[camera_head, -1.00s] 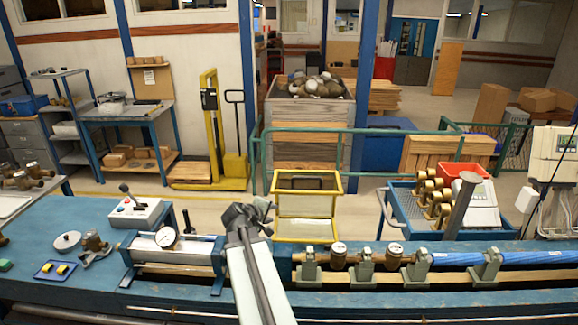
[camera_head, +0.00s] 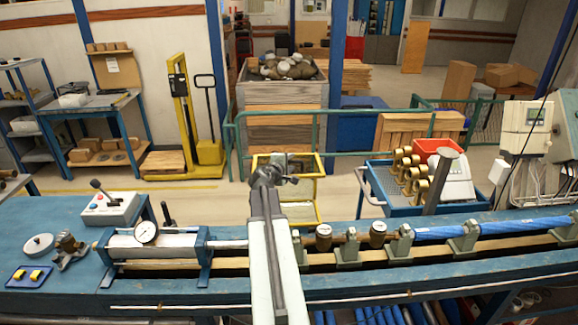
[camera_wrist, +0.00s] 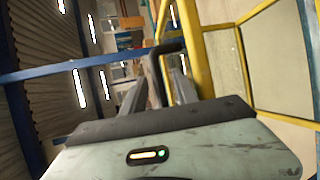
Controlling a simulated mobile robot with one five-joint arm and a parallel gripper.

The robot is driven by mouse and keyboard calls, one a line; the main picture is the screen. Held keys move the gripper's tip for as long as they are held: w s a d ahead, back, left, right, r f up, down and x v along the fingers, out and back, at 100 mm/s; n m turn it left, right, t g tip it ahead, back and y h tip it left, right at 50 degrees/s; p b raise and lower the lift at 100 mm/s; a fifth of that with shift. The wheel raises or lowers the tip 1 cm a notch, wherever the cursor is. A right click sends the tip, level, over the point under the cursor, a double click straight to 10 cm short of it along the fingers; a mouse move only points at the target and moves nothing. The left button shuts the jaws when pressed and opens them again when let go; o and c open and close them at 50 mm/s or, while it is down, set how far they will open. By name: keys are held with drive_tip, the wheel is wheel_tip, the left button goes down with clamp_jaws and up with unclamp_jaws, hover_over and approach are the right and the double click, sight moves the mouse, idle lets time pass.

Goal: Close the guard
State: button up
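The guard (camera_head: 318,190) is a yellow frame with clear panels, standing raised behind the bench. My gripper (camera_head: 282,168) is in front of its upper left part in the head view and hides some of it. In the wrist view the guard's yellow frame (camera_wrist: 197,50) fills the right side. A dark bar handle (camera_wrist: 168,48) runs down between my two grey fingers (camera_wrist: 160,82). The fingers stand apart, one on each side of the handle. I cannot tell whether they touch it.
The blue bench (camera_head: 60,215) carries a clamp cylinder with a gauge (camera_head: 146,232), brass meters (camera_head: 377,233) in a line and a blue pipe (camera_head: 440,232). A blue cart (camera_head: 380,185) stands behind, right of the guard. A green rail (camera_head: 350,112) runs further back.

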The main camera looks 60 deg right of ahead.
drive_tip(key=shift+d+f, duration=0.1)
drive_tip(key=shift+d, duration=0.2)
clamp_jaws()
drive_tip(key=shift+a, duration=0.1)
idle(1.1)
